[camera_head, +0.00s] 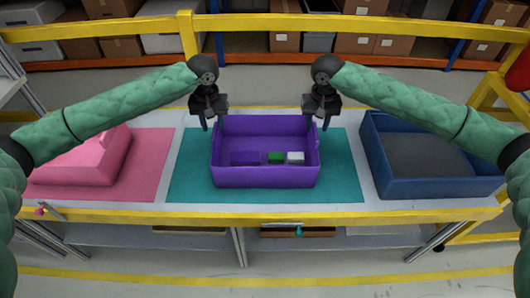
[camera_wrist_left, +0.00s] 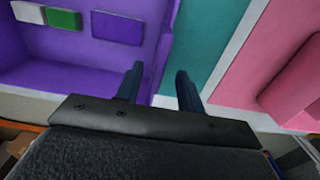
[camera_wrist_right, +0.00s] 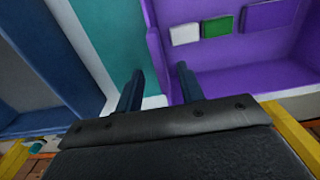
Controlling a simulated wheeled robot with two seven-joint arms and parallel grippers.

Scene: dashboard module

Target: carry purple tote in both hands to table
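The purple tote (camera_head: 264,175) stands on a teal mat (camera_head: 340,180) in the middle of the table (camera_head: 150,205). It holds a purple block (camera_head: 244,158), a green block (camera_head: 276,157) and a white block (camera_head: 295,157). My left gripper (camera_head: 208,122) is at the tote's left wall, towards the back. Its fingers (camera_wrist_left: 158,88) are apart, one on each side of that wall's line. My right gripper (camera_head: 323,120) is at the right wall in the same way, its fingers (camera_wrist_right: 160,88) also apart. I cannot tell whether any finger touches the tote.
A blue tote (camera_head: 425,187) stands to the right. A yellow rail (camera_head: 270,217) runs along the table's front. Yellow railing (camera_head: 120,29) and shelves with boxes (camera_head: 360,42) stand behind.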

